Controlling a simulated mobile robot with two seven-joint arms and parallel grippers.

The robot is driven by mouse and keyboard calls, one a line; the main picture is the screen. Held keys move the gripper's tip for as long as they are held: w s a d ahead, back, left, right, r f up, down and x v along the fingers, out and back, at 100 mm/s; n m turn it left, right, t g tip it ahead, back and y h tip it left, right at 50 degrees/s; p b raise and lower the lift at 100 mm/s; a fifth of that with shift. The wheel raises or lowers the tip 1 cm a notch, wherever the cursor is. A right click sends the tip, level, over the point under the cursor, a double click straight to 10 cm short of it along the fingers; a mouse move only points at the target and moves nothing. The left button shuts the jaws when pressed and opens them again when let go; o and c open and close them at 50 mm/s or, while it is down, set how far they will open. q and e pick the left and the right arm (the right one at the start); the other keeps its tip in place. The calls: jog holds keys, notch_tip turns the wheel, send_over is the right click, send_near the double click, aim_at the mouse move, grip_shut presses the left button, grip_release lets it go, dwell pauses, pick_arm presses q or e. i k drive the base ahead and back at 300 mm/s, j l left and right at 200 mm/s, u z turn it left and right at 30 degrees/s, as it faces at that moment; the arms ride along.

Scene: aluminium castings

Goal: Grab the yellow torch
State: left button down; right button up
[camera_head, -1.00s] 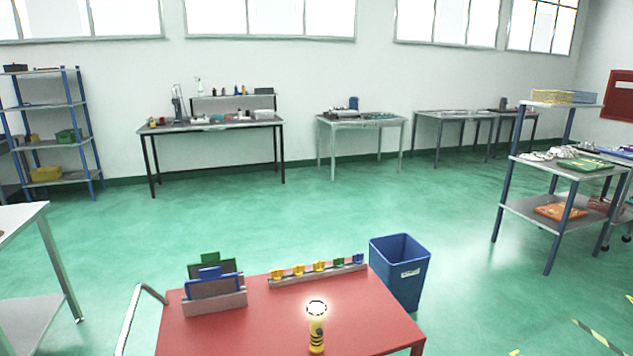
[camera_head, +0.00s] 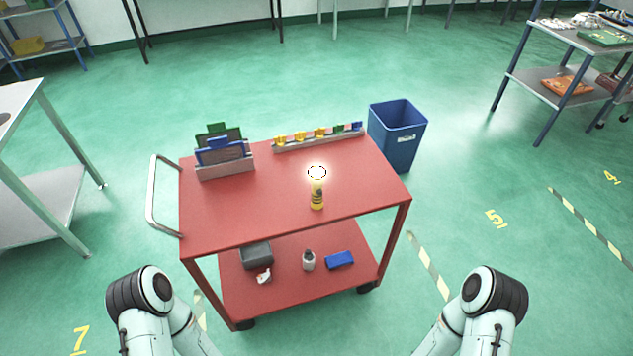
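The yellow torch (camera_head: 317,196) lies or stands on the red top of the cart (camera_head: 230,218), near its front edge and right of the middle. It has dark markings and a bright glowing head at its far end. My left arm shows at the bottom left and my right arm at the bottom right. Both grippers are outside the picture. Nothing touches the torch.
A holder with green and blue boards (camera_head: 224,172) and a rail of coloured clips (camera_head: 318,137) stand at the cart's back. A blue bin (camera_head: 397,137) is behind its right side. The lower shelf holds a grey box (camera_head: 256,255), a bottle (camera_head: 308,261) and a blue block (camera_head: 340,260).

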aim_at(316, 175)
jog(key=i+l, duration=0.3)
jog(key=l, duration=0.15)
jog(key=i+l, duration=0.35)
jog(key=l+u, duration=0.05)
